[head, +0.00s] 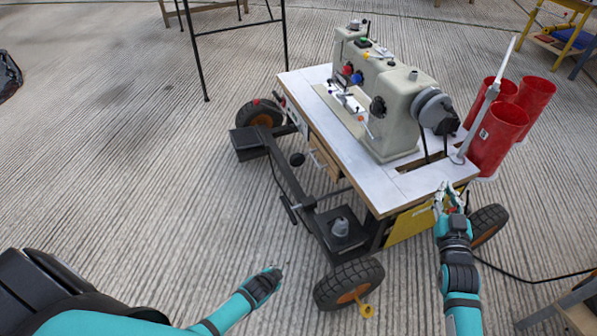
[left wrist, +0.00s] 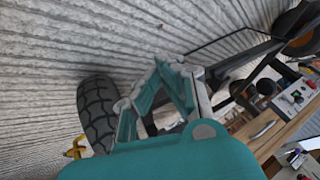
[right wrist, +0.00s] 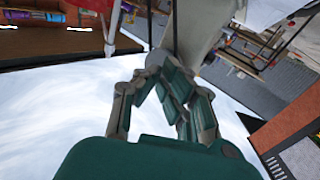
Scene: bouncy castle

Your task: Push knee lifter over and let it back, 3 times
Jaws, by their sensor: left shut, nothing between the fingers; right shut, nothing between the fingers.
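The sewing machine (head: 385,95) stands on a white-topped table (head: 335,125) on a wheeled frame. A round black pad (head: 297,159) hangs under the table's near edge; it looks like the knee lifter. A dark round knob, probably this pad, shows in the left wrist view (left wrist: 266,87). My left gripper (head: 277,273) is shut and empty, low in front of the frame and apart from the pad. Its closed fingers show in the left wrist view (left wrist: 178,68). My right gripper (head: 447,190) is shut and empty by the table's right corner; I cannot tell whether it touches.
The near wheel (head: 350,284) lies just right of my left gripper. A dark frame bar (head: 285,180) runs below the table. Red bins (head: 497,138) and a white post (head: 490,95) stand at the table's right end.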

